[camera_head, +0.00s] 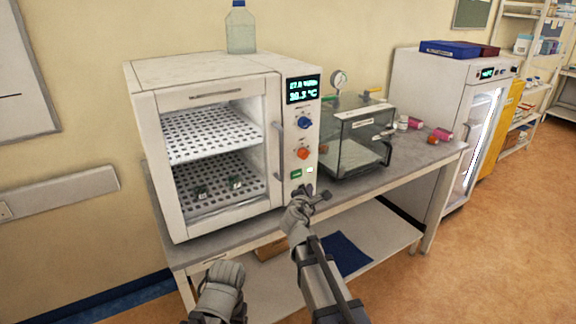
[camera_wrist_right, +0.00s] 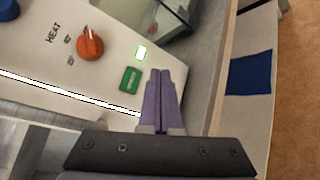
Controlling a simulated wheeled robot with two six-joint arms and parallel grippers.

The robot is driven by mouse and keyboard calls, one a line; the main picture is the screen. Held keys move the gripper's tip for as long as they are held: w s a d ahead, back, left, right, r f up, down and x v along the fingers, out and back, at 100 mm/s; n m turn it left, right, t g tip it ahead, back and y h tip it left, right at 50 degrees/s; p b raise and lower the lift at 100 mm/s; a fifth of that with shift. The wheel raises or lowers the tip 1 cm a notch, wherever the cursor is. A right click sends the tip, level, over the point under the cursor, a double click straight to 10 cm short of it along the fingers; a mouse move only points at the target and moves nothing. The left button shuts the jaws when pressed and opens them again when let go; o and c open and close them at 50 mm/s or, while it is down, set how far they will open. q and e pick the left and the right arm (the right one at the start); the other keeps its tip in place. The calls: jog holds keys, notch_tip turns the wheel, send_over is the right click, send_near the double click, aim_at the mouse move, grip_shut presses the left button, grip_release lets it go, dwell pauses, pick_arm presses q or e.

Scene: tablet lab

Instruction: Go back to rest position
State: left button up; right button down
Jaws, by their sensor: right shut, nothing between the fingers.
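My right gripper (camera_head: 309,192) is shut and empty in front of the lower part of the oven's control panel. In the right wrist view its two purple fingers (camera_wrist_right: 162,76) lie together, near a green switch (camera_wrist_right: 130,80) and a lit pale-green indicator (camera_wrist_right: 141,53). I cannot tell whether the fingertips touch the panel. In the head view, part of my left arm (camera_head: 220,290) shows at the bottom, left of centre. Its gripper fingers are not visible.
The white oven (camera_head: 205,70) stands on a grey bench (camera_head: 428,158), with small dark items inside. A clear chamber (camera_head: 352,140) with a gauge stands to its right. A tall white cabinet (camera_head: 430,85) is farther right. Open floor (camera_head: 500,250) lies at right.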

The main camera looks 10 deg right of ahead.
jog(key=s+a+f+m+g+y, duration=0.1)
jog(key=s+a+f+m+g, duration=0.3)
jog(key=s, duration=0.7)
jog(key=s+a+f+m+g+y, duration=0.2)
jog(key=s+a+f+m+g, duration=0.3)
jog(key=s, duration=0.6)
jog(key=s+a+f+m+g+y, duration=0.2)
jog(key=s+a+f+m+g, duration=0.3)
jog(key=s, duration=0.6)
notch_tip(320, 180, down, 2)
jog(key=shift+s+a+f+m, duration=0.1)
jog(key=shift+s+a+m, duration=0.3)
jog(key=shift+a+m, duration=0.55)
